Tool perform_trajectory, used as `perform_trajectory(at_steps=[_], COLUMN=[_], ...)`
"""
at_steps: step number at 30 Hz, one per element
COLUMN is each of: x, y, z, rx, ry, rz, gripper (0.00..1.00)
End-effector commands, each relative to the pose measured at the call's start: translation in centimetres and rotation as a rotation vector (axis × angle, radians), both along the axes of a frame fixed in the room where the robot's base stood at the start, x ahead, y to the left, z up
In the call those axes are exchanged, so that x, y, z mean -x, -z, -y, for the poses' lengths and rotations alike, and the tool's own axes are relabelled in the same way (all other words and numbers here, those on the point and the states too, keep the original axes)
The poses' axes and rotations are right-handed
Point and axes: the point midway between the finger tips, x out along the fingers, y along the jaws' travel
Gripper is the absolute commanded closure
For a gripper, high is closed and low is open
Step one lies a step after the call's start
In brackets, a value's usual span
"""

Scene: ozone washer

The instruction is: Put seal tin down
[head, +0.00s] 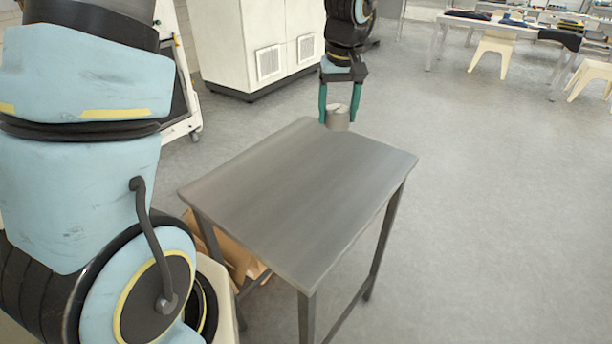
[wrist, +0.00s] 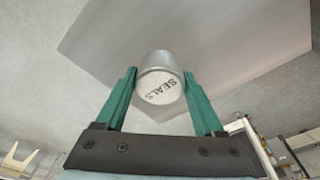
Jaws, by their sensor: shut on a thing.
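The seal tin (head: 338,118) is a small grey metal cylinder. Its pale lid reads SEALS in the wrist view (wrist: 160,90). My gripper (head: 338,108) has green fingers and is shut on the tin, one finger on each side; it also shows in the wrist view (wrist: 160,88). The tin is upright at the far corner of the grey metal table (head: 300,195). I cannot tell whether its base touches the tabletop or hangs a little above it. The table also shows behind the tin in the wrist view (wrist: 230,45).
The tabletop is bare. A cardboard box (head: 238,258) sits under the table. A white cabinet (head: 250,45) stands beyond it at the back. A workbench (head: 510,25) with stools (head: 495,50) is at the back right. The floor to the right is clear.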

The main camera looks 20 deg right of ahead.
Motion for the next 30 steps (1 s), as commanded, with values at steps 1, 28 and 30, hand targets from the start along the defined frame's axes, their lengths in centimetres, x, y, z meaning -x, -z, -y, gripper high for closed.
perform_trajectory(at_steps=[1,28,30], x=[0.0,0.0,0.0], y=[1.1,11.2,11.7], z=[0.0,0.0,0.0], rx=[0.000,-0.001,-0.001], ry=[0.000,0.001,0.001], rz=[0.000,-0.001,-0.002], gripper=[0.87,0.87,0.87])
